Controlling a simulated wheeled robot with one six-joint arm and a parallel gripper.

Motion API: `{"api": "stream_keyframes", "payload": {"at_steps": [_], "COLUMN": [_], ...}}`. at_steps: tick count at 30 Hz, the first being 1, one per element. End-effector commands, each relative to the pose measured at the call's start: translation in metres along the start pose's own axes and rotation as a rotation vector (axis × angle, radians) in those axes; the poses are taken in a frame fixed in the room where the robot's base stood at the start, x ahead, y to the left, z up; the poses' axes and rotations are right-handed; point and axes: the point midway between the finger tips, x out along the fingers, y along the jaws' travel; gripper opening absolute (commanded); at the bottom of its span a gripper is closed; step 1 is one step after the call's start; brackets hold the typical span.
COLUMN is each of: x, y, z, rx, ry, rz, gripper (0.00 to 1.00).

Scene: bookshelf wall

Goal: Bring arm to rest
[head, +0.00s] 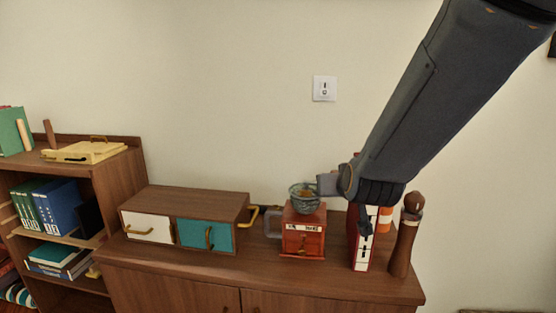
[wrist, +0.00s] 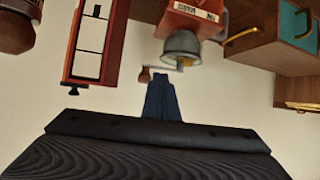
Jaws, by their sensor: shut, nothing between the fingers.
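The wrist view shows the scene upside down. A red coffee grinder (head: 303,238) with a glassy bowl on top (head: 306,197) stands left of my gripper; the grinder also shows in the wrist view (wrist: 192,18). My arm hides part of the box top.
A dark brown pepper mill (head: 404,245) stands at the cabinet's right end, with an orange and white item (head: 384,219) behind. A box with white and teal drawers (head: 206,236) stands left. A bookshelf (head: 120,180) is further left.

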Motion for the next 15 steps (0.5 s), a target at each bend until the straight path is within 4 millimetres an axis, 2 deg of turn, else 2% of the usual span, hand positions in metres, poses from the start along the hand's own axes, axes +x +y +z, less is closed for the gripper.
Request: {"api": "stream_keyframes", "payload": {"at_steps": [1,3,6,9,12,15], "x": [-0.003,-0.012,-0.036,-0.066,-0.096,-0.119], "y": [0.005,0.009,0.018,0.027,0.036,0.042], "z": [0.03,0.072,0.131,0.179,0.214,0.234], "rx": [0.001,0.003,0.006,0.012,0.017,0.019], "ry": [-0.103,-0.256,-0.476,-0.674,-0.833,-0.938], "rz": [-0.006,-0.017,-0.021,-0.018,-0.007,0.003], "gripper": [0.0,0.0,0.0,0.0,0.0,0.0]}}
